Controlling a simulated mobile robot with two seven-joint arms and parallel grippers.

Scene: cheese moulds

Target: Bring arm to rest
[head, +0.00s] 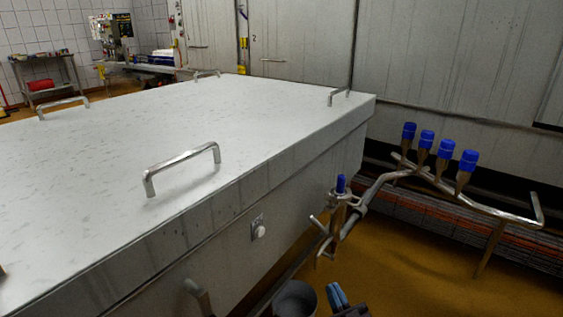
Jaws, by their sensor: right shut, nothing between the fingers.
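My right gripper (337,295) shows at the bottom edge, right of the middle, with its blue-grey fingers pointing up in the picture. It is shut and empty, over the brown floor and to the right of the large metal vat. It appears apart from the vat. Most of the right arm is out of view. My left gripper is not in view.
The metal vat (230,110) with a flat lid and lid handles (182,165) fills the left and middle. A pipe with several blue-topped valves (445,148) stands at right. Brown floor (430,270) is open below it.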

